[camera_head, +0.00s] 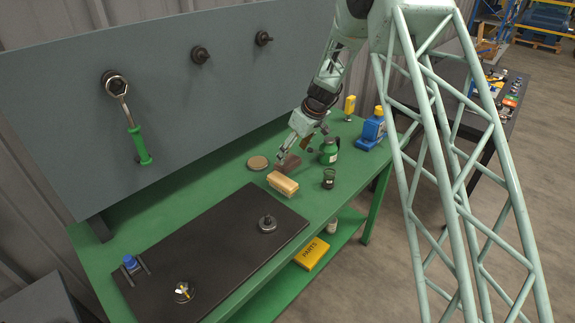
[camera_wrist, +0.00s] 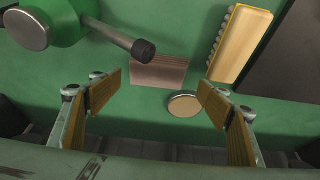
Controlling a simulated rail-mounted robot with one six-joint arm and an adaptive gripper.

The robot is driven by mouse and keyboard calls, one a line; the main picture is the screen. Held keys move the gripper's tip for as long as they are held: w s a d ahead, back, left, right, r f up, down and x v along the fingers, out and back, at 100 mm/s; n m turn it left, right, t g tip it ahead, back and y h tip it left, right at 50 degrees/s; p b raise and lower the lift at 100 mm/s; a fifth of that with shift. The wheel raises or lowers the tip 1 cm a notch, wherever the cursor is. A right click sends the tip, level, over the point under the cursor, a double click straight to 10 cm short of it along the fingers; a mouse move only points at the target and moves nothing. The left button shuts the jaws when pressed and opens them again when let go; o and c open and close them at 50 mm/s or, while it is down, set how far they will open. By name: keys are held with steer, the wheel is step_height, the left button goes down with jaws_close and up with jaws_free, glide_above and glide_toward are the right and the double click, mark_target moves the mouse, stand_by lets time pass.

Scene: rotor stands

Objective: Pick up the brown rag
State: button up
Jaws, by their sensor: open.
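The brown rag (camera_head: 291,164) lies flat on the green workbench, below my gripper (camera_head: 295,152), which partly covers it in the head view. In the wrist view the rag (camera_wrist: 158,71) is a small brown rectangle just beyond the fingertips and roughly between them. My gripper (camera_wrist: 150,92) is open, with its wood-coloured finger pads wide apart and nothing between them. The gripper appears to be above the bench, apart from the rag.
A green oil can (camera_head: 329,151) stands right of the rag; its spout (camera_wrist: 140,48) reaches towards the rag. A wooden brush (camera_head: 283,184), a round disc (camera_head: 258,162) and a dark cup (camera_head: 329,179) are close by.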

mark_target(288, 162)
steer(key=shift+w+a+f, duration=0.15)
steer(key=shift+a+f, duration=0.05)
steer(key=shift+f, duration=0.3)
steer(key=shift+f, duration=0.1)
steer(key=shift+x, duration=2.5)
steer(key=shift+w, duration=0.1)
steer(key=shift+c, duration=0.5)
steer(key=c, duration=0.5)
